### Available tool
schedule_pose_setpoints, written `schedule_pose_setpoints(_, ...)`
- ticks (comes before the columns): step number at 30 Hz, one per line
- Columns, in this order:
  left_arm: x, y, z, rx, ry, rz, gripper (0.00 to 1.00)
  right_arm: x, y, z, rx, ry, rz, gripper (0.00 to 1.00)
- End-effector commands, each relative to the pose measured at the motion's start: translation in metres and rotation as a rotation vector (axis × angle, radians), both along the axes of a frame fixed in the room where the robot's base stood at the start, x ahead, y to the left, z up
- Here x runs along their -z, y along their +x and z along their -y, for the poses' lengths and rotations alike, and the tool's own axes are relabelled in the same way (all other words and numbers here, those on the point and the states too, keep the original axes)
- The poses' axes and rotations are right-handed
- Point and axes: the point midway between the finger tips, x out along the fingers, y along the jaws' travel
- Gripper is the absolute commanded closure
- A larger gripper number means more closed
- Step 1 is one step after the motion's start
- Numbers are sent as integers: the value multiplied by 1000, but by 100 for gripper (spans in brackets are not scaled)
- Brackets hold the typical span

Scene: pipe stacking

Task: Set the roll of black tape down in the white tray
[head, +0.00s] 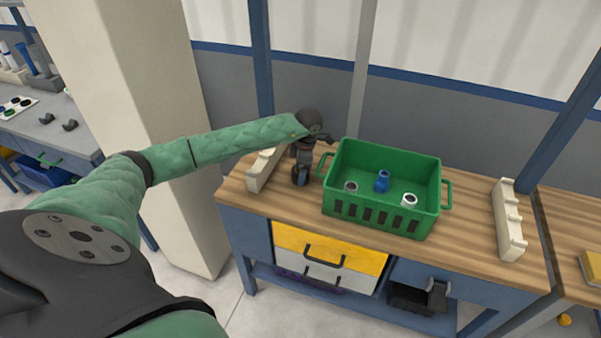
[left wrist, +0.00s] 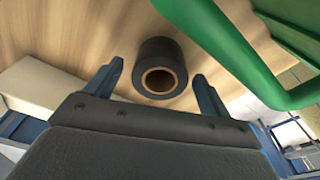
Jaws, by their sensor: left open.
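In the left wrist view the roll of black tape (left wrist: 160,75), with a brown cardboard core, is on the wooden bench top, between and just beyond my left gripper's fingers. My left gripper (left wrist: 157,74) is open, a finger on either side of the roll, with visible gaps. In the head view my left gripper (head: 300,178) points down between the cream rack and the green crate; I cannot make out the roll there. I cannot identify a white tray for certain in either view. My right gripper is not in view.
The green crate (head: 382,219) with several small pipe pieces stands close right of my left gripper; its handle (left wrist: 235,55) crosses the wrist view. A cream notched rack (head: 266,170) is at left, another (head: 508,222) at right. Bench top (head: 470,235) is clear between crate and right rack.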

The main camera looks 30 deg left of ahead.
Motion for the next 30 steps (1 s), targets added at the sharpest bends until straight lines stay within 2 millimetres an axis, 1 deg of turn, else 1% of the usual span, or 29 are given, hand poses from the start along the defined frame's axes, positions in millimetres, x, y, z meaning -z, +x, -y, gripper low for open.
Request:
schedule_pose_setpoints(4,6,0,-1,-1,-1,1,18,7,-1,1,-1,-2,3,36)
schedule_pose_setpoints(11,7,0,-1,0,0,1,18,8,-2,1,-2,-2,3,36)
schedule_pose_setpoints(14,7,0,-1,0,0,1,36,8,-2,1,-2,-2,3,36)
schedule_pose_setpoints(15,7,0,-1,0,0,1,44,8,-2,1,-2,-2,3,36)
schedule_pose_setpoints(19,7,0,-1,0,0,1,69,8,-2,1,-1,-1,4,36)
schedule_pose_setpoints(20,6,0,-1,0,0,1,69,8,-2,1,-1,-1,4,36)
schedule_pose_setpoints(21,6,0,-1,0,0,1,73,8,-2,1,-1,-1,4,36)
schedule_pose_setpoints(26,6,0,-1,0,0,1,73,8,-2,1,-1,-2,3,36)
schedule_pose_setpoints(30,1,0,-1,0,0,2,73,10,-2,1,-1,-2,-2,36)
